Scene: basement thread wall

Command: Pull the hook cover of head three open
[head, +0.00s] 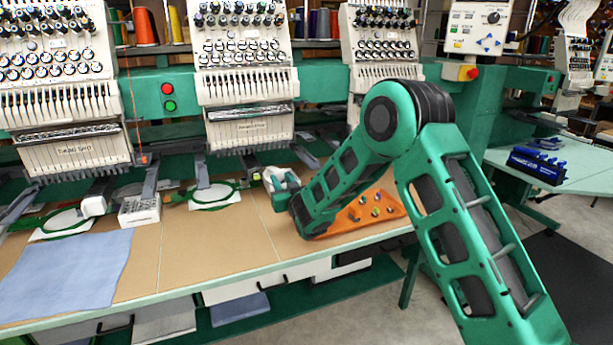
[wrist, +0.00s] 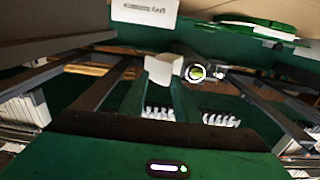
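Head three (head: 383,45) of the embroidery machine is the rightmost head in the head view; my arm hides the area below it. My gripper (head: 281,180) is low over the tan table, to the left of that area. A small round part with a yellow-green centre (wrist: 196,73) shows just right of the fingertips, possibly the hook area. I cannot tell the hook cover apart, or whether anything is between the fingers.
Head one (head: 60,90) and head two (head: 246,80) stand to the left. An orange tray (head: 388,208) with small parts lies beside my forearm. A blue cloth (head: 65,275) and a white bobbin box (head: 140,211) lie left. A green hoop (wrist: 245,32) shows in the wrist view.

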